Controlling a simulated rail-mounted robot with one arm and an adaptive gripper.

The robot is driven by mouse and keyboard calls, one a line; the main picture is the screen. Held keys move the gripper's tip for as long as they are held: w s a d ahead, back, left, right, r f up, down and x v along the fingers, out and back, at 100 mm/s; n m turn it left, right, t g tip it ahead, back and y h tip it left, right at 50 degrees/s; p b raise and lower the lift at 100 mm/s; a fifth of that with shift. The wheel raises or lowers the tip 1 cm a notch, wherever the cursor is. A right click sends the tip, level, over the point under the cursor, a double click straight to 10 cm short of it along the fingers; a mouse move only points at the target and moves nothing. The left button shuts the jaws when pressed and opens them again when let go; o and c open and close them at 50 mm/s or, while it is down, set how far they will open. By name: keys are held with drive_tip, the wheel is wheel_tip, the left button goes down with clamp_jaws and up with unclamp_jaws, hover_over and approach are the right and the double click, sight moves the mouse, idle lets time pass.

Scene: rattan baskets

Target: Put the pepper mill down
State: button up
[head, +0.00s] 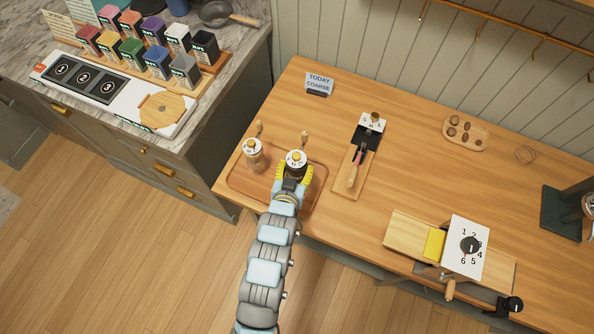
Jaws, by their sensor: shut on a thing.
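A pepper mill (297,158) with a white top, marked with letters, and a crank handle is between the yellow fingers of my gripper (294,174). My gripper is shut on it, over the right part of a wooden tray (248,184) on the table. The mill looks upright; its lower body is hidden by my gripper, so I cannot tell whether it touches the tray. A second, similar mill (254,154) with a wooden body stands on the left part of the tray.
A small sign (319,83) reading "TODAY COARSE" stands behind. A board with a handled tool (354,172) lies right of the tray. Further right are a slicer-like device with a numbered dial (468,247) and a small board (465,132).

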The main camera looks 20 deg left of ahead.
drive_tip(key=shift+w+f, duration=0.2)
drive_tip(key=shift+f, duration=1.6)
drive_tip(key=shift+f, duration=0.1)
drive_tip(key=o, duration=1.2)
drive_tip(key=shift+o, duration=0.2)
drive_tip(key=shift+s+r, duration=0.4)
drive_tip(key=shift+s, duration=0.05)
drive_tip(key=v, duration=1)
drive_tip(key=shift+s+r+p, duration=0.15)
drive_tip(key=shift+s+p, duration=0.15)
drive_tip(key=shift+s, duration=0.05)
